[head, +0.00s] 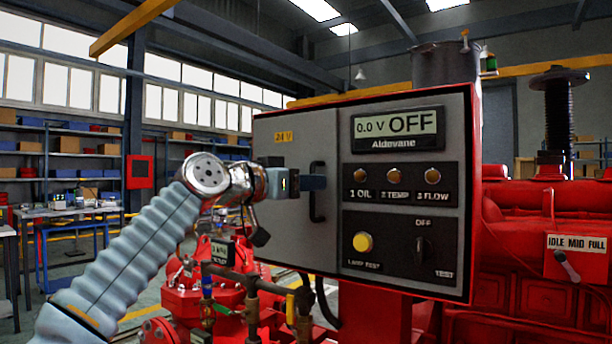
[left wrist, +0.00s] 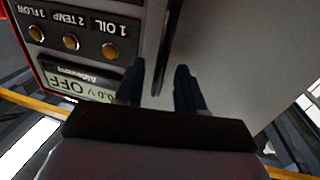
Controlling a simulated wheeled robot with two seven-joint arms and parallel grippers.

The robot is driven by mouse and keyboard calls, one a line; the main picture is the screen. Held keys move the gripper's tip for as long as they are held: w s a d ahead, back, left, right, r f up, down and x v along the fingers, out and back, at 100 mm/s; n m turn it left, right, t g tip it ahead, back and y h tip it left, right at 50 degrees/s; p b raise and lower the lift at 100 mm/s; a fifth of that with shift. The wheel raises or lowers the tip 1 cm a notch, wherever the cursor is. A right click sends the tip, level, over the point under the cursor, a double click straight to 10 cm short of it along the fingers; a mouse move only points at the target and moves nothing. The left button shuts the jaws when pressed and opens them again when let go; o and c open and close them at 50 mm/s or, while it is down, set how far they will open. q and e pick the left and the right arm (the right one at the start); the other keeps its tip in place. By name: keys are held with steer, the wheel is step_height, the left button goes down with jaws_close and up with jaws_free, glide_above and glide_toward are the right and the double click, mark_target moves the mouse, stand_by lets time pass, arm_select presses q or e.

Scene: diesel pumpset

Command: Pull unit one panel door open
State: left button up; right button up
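My right gripper is not in view.
A red engine (head: 540,230) stands to the right behind the box. Red pump parts and pipes (head: 240,285) sit below the door. Shelves (head: 60,155) and a workbench (head: 65,210) stand far left. Open air lies left of the door, around my arm.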

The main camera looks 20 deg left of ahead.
arm_select(q)
steer(key=shift+w, duration=0.15)
jaws_close()
stand_by(0.4)
